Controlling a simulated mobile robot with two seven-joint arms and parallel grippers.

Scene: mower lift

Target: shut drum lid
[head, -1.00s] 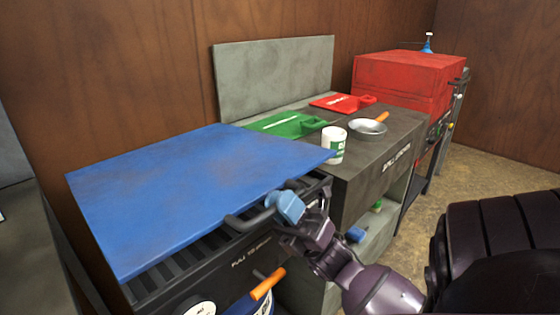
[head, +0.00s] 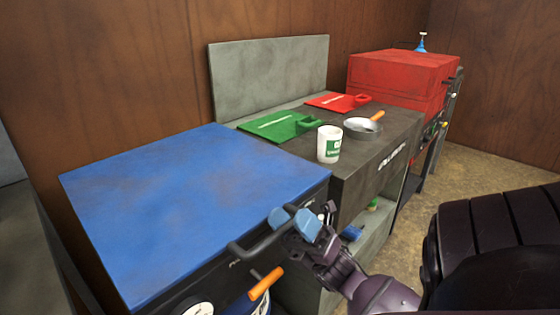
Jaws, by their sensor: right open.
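The blue drum lid (head: 195,205) lies flat over the black grill body (head: 222,284) at the left, and no grate slats or gap show along its front edge. A dark bar handle (head: 247,248) sticks out at the front right of the grill. My right gripper (head: 293,221), with blue fingertips, is open at the right end of this handle, in front of the lid's front right corner. Whether the fingers touch the handle I cannot tell. My left gripper is not in view.
A dark side counter (head: 370,165) right of the grill holds a white mug (head: 329,144), a pan (head: 362,127), a green board (head: 278,126) and a red board (head: 335,102). A red grill (head: 402,78) stands behind. An orange-handled tool (head: 265,284) hangs in front below.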

